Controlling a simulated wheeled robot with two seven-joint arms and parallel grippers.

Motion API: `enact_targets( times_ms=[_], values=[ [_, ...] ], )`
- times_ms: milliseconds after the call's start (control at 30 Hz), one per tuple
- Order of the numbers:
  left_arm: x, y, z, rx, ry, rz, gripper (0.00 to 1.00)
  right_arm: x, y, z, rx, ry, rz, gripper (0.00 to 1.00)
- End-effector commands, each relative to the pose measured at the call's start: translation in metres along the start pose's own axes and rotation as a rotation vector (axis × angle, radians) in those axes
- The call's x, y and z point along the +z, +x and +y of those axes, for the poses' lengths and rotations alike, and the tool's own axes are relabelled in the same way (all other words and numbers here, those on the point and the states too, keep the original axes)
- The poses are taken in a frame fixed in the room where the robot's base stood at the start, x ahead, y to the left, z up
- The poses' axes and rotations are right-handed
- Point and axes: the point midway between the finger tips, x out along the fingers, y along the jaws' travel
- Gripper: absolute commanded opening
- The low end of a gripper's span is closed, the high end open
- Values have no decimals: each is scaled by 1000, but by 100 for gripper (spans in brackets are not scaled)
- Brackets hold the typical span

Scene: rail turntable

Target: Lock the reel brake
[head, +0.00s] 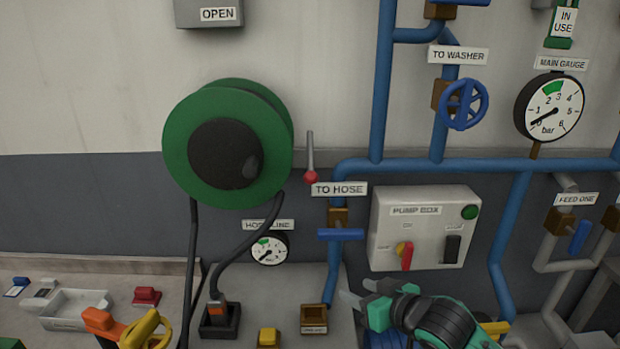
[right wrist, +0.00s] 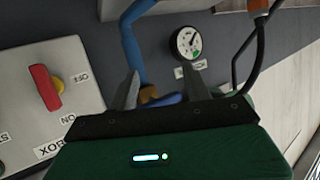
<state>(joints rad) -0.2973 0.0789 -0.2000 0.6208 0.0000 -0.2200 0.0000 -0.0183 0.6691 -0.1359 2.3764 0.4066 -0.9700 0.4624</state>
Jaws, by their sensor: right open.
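The hose reel (head: 185,125) is a green drum with a dark hub, mounted on the wall left of centre. Just right of it a short grey lever with a red knob (head: 311,177), seemingly the brake, points with its knob down. My right gripper (head: 358,293) is open and empty, low at centre right, below the pump box and well below the lever. In the right wrist view its two fingers (right wrist: 157,90) stand apart, with the blue pipe and valve handle showing between and behind them. The reel and lever do not show in that view. My left gripper is not in view.
The blue TO HOSE valve handle (head: 340,234) lies crosswise below the lever. The pump box (head: 425,228) with a red switch is to its right. The hose line gauge (head: 269,249) and black hose (head: 237,250) hang below the reel. Loose items and a white tray (head: 75,310) lie lower left.

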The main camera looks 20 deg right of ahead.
Motion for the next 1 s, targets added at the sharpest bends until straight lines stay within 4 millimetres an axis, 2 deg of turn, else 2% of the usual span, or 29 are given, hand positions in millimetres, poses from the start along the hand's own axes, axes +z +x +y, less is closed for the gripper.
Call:
enact_targets(
  times_ms=[33, 100, 200, 333, 500, 633, 767, 1000],
  values=[
    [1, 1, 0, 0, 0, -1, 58, -36, -5, 2, -28, -12, 70, 49],
    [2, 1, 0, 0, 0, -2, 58, -77, -14, 0, -76, -5, 152, 49],
    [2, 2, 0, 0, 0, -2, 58, -126, -30, -4, -141, 5, 245, 49],
    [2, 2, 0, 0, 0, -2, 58, -170, -50, -11, -207, 15, 323, 49],
    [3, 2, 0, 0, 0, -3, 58, -193, -63, -16, -248, 25, 363, 49],
    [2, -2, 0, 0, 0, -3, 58, -199, -60, -17, -252, 30, 368, 49],
    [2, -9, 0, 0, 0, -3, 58, -205, -46, -21, -253, 31, 368, 49],
    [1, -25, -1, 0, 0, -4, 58, -222, -7, -32, -252, 31, 366, 49]
  ],
)
